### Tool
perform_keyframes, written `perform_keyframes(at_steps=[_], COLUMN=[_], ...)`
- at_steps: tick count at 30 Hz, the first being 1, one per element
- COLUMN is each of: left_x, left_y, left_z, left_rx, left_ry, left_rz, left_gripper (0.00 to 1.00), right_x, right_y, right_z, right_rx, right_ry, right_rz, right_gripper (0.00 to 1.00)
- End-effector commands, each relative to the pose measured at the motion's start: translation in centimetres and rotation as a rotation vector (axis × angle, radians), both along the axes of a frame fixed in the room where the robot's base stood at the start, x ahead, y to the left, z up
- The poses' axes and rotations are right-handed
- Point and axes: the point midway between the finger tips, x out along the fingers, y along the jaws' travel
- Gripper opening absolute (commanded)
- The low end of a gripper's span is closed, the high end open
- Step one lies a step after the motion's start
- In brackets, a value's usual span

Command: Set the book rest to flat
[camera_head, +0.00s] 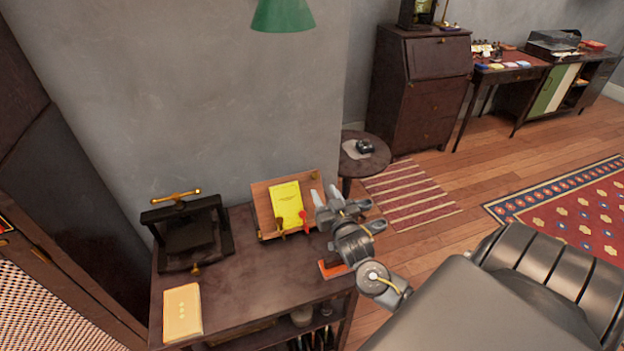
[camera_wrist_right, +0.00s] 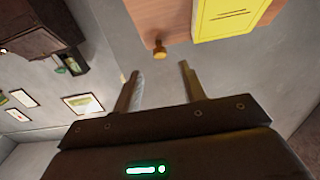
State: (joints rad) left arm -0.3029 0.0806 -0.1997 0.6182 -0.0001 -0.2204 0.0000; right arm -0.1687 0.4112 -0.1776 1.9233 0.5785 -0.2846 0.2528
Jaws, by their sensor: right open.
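The book rest (camera_head: 263,207) is a wooden board on the dark table, tilted up with its back toward the wall. A brass knob (camera_head: 315,176) sits at the rest's upper right side. My right gripper (camera_head: 324,193) is open and empty at the rest's right side. In the right wrist view, the knob (camera_wrist_right: 159,49) appears just beyond and between the open fingertips (camera_wrist_right: 160,71), apart from them. The wooden board (camera_wrist_right: 180,15) and yellow book (camera_wrist_right: 228,18) show above. My left gripper is out of view.
A black press with a brass handle (camera_head: 177,197) stands left on the table (camera_head: 245,283). A cream book (camera_head: 182,312) lies at the front left. An orange-red item (camera_head: 333,269) lies below my right wrist. A round side table (camera_head: 376,165) stands behind right. The table's middle is clear.

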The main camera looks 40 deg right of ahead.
Motion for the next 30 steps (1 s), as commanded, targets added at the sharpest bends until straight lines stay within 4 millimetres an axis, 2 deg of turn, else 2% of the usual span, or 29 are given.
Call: perform_keyframes(at_steps=[5,12,18,29,30], left_x=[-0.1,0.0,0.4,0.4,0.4], left_y=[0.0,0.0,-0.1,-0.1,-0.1], left_z=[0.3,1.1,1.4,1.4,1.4], left_rx=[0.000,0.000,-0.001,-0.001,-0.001], left_ry=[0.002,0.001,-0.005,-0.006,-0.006], left_rz=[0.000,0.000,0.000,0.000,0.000], left_gripper=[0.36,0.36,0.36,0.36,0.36], right_x=[1.0,4.6,6.6,7.1,7.1], right_y=[-0.3,-1.6,-2.3,-2.4,-2.4], right_z=[0.2,0.3,0.1,0.0,0.0], right_rx=[-0.002,-0.002,-0.001,0.000,0.000], right_ry=[-0.002,-0.002,0.001,0.001,0.001], right_rz=[0.001,0.000,0.001,0.001,0.001], right_gripper=[0.42,0.42,0.42,0.42,0.36])
